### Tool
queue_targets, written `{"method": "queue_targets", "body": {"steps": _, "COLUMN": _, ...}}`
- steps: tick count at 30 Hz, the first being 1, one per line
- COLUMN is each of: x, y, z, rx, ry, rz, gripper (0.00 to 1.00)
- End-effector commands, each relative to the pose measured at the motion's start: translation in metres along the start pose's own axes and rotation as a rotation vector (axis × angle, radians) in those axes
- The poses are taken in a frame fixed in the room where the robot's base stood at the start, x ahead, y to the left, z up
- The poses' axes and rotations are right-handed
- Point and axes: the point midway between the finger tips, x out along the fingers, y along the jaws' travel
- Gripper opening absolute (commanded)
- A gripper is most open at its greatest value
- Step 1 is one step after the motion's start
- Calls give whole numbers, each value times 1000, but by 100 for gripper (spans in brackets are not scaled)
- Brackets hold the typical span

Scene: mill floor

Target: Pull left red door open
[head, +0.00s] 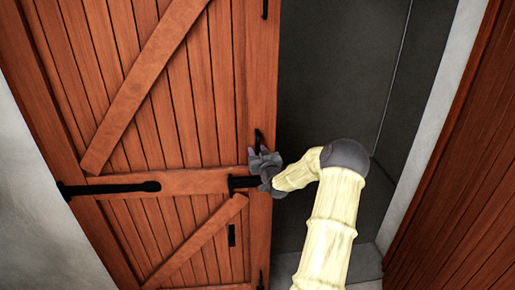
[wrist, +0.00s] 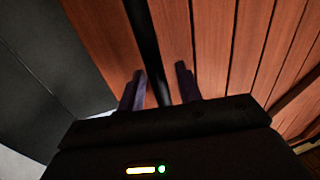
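The left red door (head: 190,90) is made of red-brown planks with diagonal braces and fills the left of the head view. A dark gap shows beyond its right edge. Its upright black handle (head: 258,138) is near that edge, partly hidden by my gripper (head: 264,162). In the wrist view the black handle bar (wrist: 146,45) runs between the two fingers of my gripper (wrist: 160,88). The fingers stand apart, with space visible between the bar and the right finger. The door planks (wrist: 215,45) lie just behind the fingertips.
A dark grey opening (head: 340,80) lies right of the door, with a pale wall edge (head: 430,120) beyond it. Another red-brown plank panel (head: 465,190) stands at far right. A black strap hinge (head: 110,188) crosses the left door. A pale wall (head: 35,220) is at left.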

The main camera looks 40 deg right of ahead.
Motion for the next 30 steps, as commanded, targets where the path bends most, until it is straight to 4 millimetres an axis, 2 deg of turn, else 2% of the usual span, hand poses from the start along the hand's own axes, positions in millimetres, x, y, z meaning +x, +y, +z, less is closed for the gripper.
{"method": "queue_targets", "body": {"steps": 11, "x": 6, "y": 1, "z": 1, "rx": -1, "ry": 0, "rz": 1, "gripper": 35}}
{"method": "queue_targets", "body": {"steps": 16, "x": 6, "y": 1, "z": 0, "rx": -1, "ry": 0, "rz": 1, "gripper": 3}}
{"method": "queue_targets", "body": {"steps": 17, "x": 6, "y": 1, "z": 0, "rx": -1, "ry": 0, "rz": 1, "gripper": 0}}
{"method": "queue_targets", "body": {"steps": 30, "x": 1, "y": -7, "z": 2, "rx": -1, "ry": -1, "rz": 8, "gripper": 0}}
